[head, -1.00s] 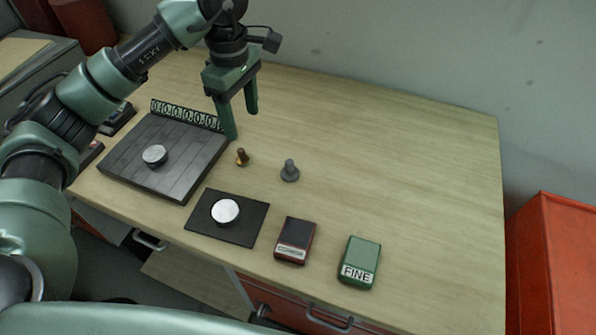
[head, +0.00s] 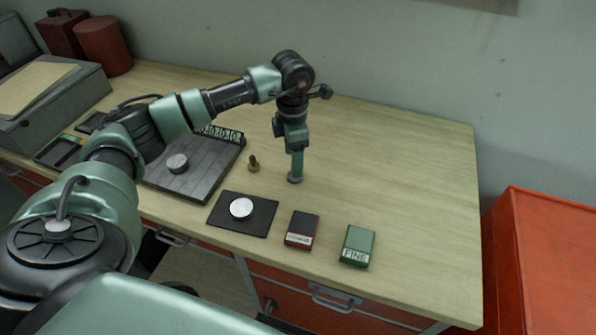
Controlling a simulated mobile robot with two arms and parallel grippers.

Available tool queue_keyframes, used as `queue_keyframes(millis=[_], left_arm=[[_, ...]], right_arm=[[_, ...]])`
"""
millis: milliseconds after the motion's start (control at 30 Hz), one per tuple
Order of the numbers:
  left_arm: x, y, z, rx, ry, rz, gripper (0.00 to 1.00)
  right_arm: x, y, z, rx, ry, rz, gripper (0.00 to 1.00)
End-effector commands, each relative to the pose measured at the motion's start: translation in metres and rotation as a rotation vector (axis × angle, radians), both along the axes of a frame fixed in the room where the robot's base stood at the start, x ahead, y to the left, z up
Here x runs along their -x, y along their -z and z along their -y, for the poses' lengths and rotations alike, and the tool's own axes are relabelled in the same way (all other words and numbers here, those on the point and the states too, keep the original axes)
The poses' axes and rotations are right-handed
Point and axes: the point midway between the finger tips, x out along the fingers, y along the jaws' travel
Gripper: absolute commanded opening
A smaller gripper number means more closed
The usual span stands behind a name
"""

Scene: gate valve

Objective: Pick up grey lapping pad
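The grey lapping pad (head: 294,179) stands on the wooden bench. Only its round grey base shows, below my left gripper; its upper part is hidden behind the fingers. My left gripper (head: 296,169) points straight down over the pad, with its fingers at the pad's stem. The fingers are seen edge-on, so I cannot tell whether they are closed on it. The pad's base appears to rest on the bench. My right gripper is not in view.
A small brass-coloured pad (head: 253,164) stands left of the gripper. A black mat (head: 264,222) with a silver disc, a dark red COARSE box (head: 302,230) and a green FINE box (head: 358,245) lie in front. A dark grooved plate (head: 207,180) is left. The bench's right side is clear.

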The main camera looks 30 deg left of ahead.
Motion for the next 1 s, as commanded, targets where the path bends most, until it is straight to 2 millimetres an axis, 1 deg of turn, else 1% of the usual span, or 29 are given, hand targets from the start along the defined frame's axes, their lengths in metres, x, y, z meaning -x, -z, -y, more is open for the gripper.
queue_keyframes(millis=[33, 133, 200, 300, 400, 533, 567, 600, 667, 700, 767, 800, 1000], left_arm=[[0.002, 0.003, 0.003, 0.002, 0.002, -0.006, 0.63], [0.005, 0.018, 0.007, 0.001, 0.003, -0.006, 0.63], [0.003, 0.03, 0.006, 0.001, 0.001, -0.005, 0.63], [0.003, 0.039, 0.006, 0.001, 0.002, -0.004, 0.63], [0.003, 0.042, 0.006, 0.001, 0.002, -0.001, 0.63], [0.003, 0.042, 0.006, 0.001, 0.002, -0.001, 0.63], [0.003, 0.042, 0.006, 0.001, 0.003, -0.001, 0.61], [0.003, 0.042, 0.006, 0.001, 0.003, -0.001, 0.49], [0.003, 0.042, 0.006, 0.001, 0.003, -0.001, 0.33], [0.003, 0.042, 0.006, 0.001, 0.003, -0.001, 0.22], [0.003, 0.042, 0.006, 0.001, 0.003, -0.001, 0.05], [0.003, 0.042, 0.006, 0.001, 0.003, -0.001, 0.0], [0.002, 0.041, 0.006, 0.001, 0.003, 0.001, 0.0]], right_arm=[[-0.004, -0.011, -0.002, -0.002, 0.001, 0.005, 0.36], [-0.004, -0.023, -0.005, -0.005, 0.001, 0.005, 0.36], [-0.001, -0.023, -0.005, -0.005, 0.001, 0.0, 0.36], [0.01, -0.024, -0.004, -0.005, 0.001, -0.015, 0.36], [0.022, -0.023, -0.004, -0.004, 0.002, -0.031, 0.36], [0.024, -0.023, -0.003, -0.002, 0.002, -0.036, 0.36], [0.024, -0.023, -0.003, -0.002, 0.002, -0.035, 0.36], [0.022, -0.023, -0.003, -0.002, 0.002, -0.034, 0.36], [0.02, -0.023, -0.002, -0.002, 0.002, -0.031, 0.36], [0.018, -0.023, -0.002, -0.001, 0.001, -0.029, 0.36], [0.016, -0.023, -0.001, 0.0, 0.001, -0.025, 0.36], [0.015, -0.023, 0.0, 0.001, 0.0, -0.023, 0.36], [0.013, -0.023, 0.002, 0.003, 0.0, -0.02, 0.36]])
